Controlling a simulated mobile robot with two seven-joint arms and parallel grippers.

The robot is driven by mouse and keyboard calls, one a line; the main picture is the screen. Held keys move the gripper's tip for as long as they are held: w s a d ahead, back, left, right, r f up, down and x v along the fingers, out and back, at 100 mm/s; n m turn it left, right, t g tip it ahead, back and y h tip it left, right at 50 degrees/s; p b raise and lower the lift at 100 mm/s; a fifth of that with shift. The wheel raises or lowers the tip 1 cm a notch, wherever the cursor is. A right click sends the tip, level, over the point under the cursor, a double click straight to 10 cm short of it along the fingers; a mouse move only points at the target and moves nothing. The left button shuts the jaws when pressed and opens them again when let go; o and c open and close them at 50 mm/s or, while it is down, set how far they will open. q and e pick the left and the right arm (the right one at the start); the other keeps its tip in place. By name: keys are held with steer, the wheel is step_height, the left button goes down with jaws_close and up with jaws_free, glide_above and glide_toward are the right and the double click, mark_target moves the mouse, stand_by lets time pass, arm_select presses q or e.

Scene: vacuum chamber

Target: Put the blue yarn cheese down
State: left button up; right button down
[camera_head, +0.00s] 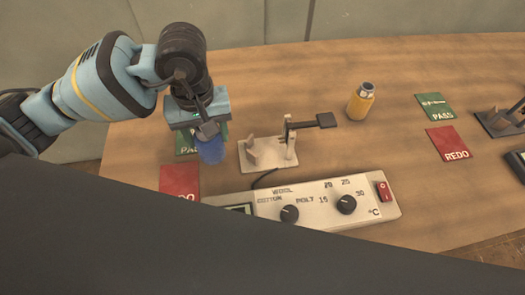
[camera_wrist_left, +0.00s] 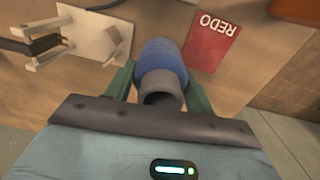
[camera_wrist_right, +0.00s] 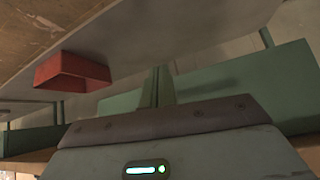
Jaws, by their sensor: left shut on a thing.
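The blue yarn cheese (camera_head: 211,151) is held in my left gripper (camera_head: 209,132), below the wrist. In the left wrist view the blue yarn cheese (camera_wrist_left: 162,57) sits between the two green fingers, with its grey hollow end toward the camera. In the head view it appears between the left green PASS card (camera_head: 186,141) and the white stand (camera_head: 262,153). The left red REDO card (camera_head: 179,180) lies nearer and also shows in the left wrist view (camera_wrist_left: 211,41). The gap under the yarn is unclear. My right gripper (camera_wrist_right: 157,86) shows its fingers together and empty.
A white control box (camera_head: 320,204) with knobs and a red switch lies in front. Another PASS card (camera_head: 435,106) and REDO card (camera_head: 447,143) lie right. A red open box (camera_wrist_right: 72,72) is near my right gripper.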

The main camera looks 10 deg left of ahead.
arm_select(q)
steer(key=w+d+r+n, duration=0.2)
steer(key=d+n, duration=0.3)
steer(key=n, duration=0.8)
steer(key=w+d+r+n, duration=0.2)
steer(key=w+d+n, duration=0.3)
steer(key=n, duration=0.8)
steer(key=shift+r, duration=0.15)
steer(key=shift+f, duration=5)
steer(key=shift+f+b, duration=0.15)
steer(key=shift+b, duration=0.15)
steer(key=o, duration=1)
steer(key=shift+o, duration=0.2)
